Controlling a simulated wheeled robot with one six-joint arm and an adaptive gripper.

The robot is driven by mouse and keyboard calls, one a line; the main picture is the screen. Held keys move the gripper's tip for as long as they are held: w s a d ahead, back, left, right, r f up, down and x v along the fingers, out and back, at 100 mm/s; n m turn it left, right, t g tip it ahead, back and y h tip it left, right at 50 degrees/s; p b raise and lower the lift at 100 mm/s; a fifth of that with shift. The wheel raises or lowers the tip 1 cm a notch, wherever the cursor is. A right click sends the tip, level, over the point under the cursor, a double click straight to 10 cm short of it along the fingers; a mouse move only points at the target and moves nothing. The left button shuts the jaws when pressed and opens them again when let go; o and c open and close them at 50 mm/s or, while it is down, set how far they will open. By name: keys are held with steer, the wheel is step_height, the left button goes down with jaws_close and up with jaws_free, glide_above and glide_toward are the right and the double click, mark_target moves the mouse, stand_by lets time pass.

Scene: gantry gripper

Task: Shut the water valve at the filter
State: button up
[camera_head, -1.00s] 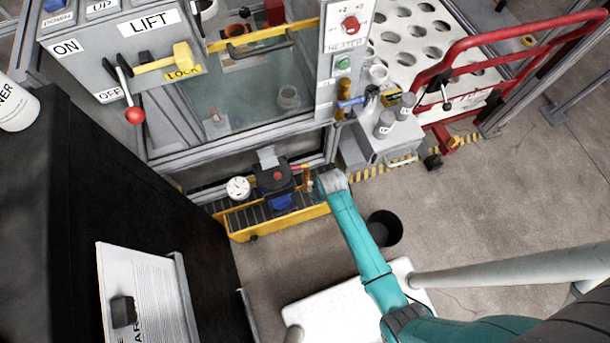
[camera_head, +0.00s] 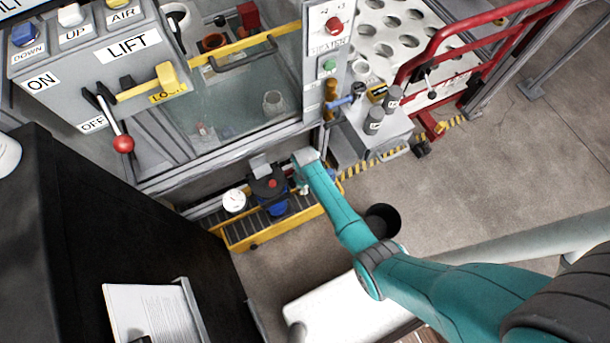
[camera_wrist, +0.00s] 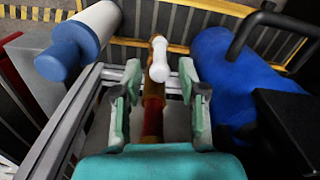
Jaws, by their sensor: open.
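The water filter (camera_head: 278,208) stands in a yellow-edged tray (camera_head: 262,234), with a black head, a red button and a blue body. In the wrist view its blue body (camera_wrist: 235,72) is at the right. My gripper (camera_wrist: 157,102) is open. A brass pipe (camera_wrist: 153,92) with a red band runs between its fingers, and a white lever-like piece (camera_wrist: 159,62) stands out just past the fingertips. This looks like the valve. The fingers seem apart from it. In the head view my gripper (camera_head: 303,180) is right beside the filter, and my arm hides the valve.
A round white gauge (camera_head: 234,200) is left of the filter. A blue-and-white cylinder (camera_wrist: 75,45) is close at the gripper's upper left. The machine's frame (camera_head: 240,155) rises behind. A black bin (camera_head: 383,220) stands on the floor to the right.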

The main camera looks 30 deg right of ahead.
steer(key=shift+f, duration=1.5)
jaws_close()
